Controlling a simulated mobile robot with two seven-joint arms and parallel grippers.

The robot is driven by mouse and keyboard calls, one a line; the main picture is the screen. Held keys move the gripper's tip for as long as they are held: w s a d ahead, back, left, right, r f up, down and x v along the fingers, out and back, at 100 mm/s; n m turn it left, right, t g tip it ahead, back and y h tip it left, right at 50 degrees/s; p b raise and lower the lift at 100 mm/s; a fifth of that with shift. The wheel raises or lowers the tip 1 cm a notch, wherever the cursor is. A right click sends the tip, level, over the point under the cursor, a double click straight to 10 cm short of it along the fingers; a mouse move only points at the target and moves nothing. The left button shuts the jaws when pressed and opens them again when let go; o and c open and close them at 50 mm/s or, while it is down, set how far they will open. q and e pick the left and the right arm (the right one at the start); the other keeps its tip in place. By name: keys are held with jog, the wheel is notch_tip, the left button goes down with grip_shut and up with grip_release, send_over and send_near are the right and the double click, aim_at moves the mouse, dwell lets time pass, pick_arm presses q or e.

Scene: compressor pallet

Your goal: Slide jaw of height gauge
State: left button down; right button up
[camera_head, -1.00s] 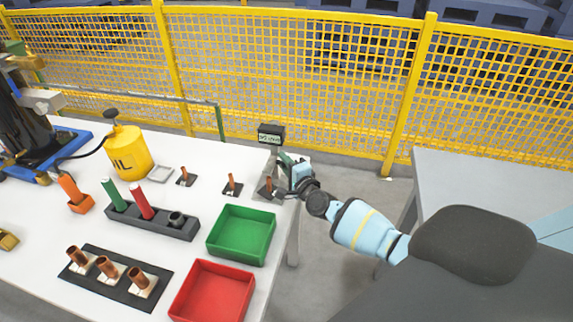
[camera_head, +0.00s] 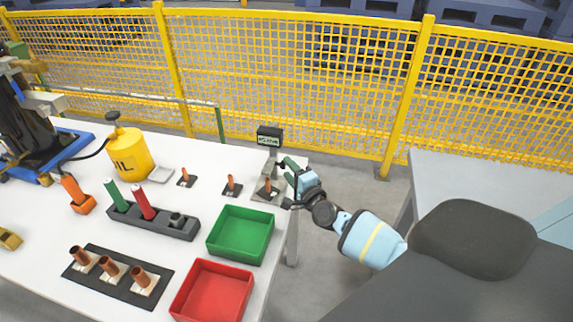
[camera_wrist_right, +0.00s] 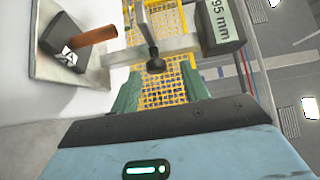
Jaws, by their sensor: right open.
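The height gauge (camera_head: 269,152) stands at the table's far right corner, with a dark display box on top. In the right wrist view its display (camera_wrist_right: 222,22) appears to read 95 mm, and its pale jaw bar (camera_wrist_right: 178,47) runs across the picture. A black knob (camera_wrist_right: 155,64) shows on it. A copper tube (camera_wrist_right: 97,36) on a black base stands at the gauge and also shows in the head view (camera_head: 268,185). My right gripper (camera_head: 285,182) is open beside the gauge, its green fingers apart with the knob between them in the picture. My left gripper is out of view.
A green tray (camera_head: 242,236) and a red tray (camera_head: 212,292) lie along the table's right edge. Two more small tubes stand left of the gauge, and a yellow oil can (camera_head: 128,152) farther left. A yellow mesh fence (camera_head: 290,70) closes off the back.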

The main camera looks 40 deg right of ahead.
jog(key=shift+s+a+r, duration=0.1)
jog(key=shift+s, duration=1)
jog(key=shift+s+p, duration=0.3)
jog(key=shift+s, duration=0.5)
jog(key=shift+a, duration=0.1)
